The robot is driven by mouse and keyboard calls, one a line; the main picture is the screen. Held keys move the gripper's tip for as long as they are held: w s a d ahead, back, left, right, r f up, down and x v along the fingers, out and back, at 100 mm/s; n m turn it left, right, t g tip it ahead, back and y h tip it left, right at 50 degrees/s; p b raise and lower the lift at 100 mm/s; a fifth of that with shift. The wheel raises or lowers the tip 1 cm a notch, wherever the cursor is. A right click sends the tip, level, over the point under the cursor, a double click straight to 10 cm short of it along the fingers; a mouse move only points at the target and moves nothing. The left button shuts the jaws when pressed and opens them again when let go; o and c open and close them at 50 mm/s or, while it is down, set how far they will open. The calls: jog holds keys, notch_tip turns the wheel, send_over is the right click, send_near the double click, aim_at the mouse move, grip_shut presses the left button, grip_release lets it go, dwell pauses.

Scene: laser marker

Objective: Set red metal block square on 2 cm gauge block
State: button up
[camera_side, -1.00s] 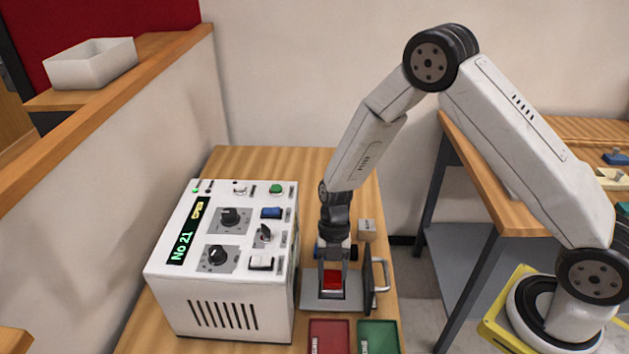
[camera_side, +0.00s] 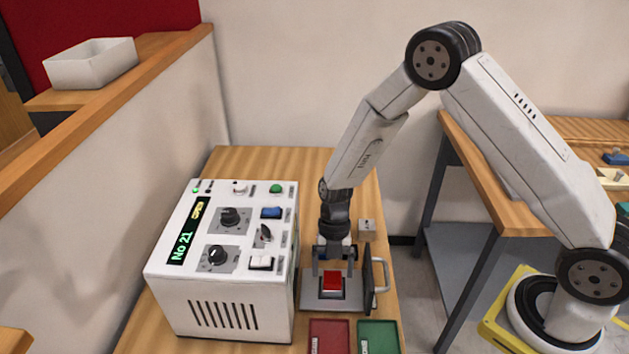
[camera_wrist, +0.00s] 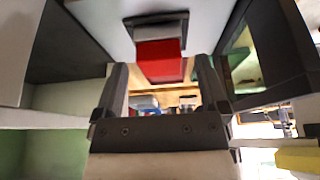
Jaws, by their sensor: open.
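The red metal block (camera_side: 332,279) sits on a dark and grey base, the gauge block (camera_side: 332,293), on the grey plate of the marker's work area (camera_side: 311,303). From the side it looks roughly square on it, but I cannot tell its exact alignment. My gripper (camera_side: 333,268) is open just above and behind the block, with its fingers apart and nothing between them. In the wrist view, the red block (camera_wrist: 160,62) is beyond the two fingertips (camera_wrist: 161,75), clear of them, with the grey gauge block (camera_wrist: 157,25) against it.
The white control box (camera_side: 221,270) with knobs and a "No 21" display stands close on the left. An open door with a handle (camera_side: 381,275) stands close on the right. A red tray (camera_side: 329,337) and a green tray (camera_side: 378,337) lie in front. A small grey block (camera_side: 367,229) is behind.

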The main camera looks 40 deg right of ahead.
jog(key=v, duration=1.1)
jog(key=shift+r, duration=0.25)
jog(key=shift+d, duration=0.15)
jog(key=s+d+r+m+t+h, duration=0.1)
jog(key=s+m, duration=0.5)
jog(key=m, duration=0.7)
jog(key=s+d+r+m+t+h, duration=0.2)
jog(key=s+d+r+m+t, duration=0.2)
jog(key=m, duration=1)
jog(key=shift+s+t, duration=0.4)
jog(key=shift+s, duration=0.8)
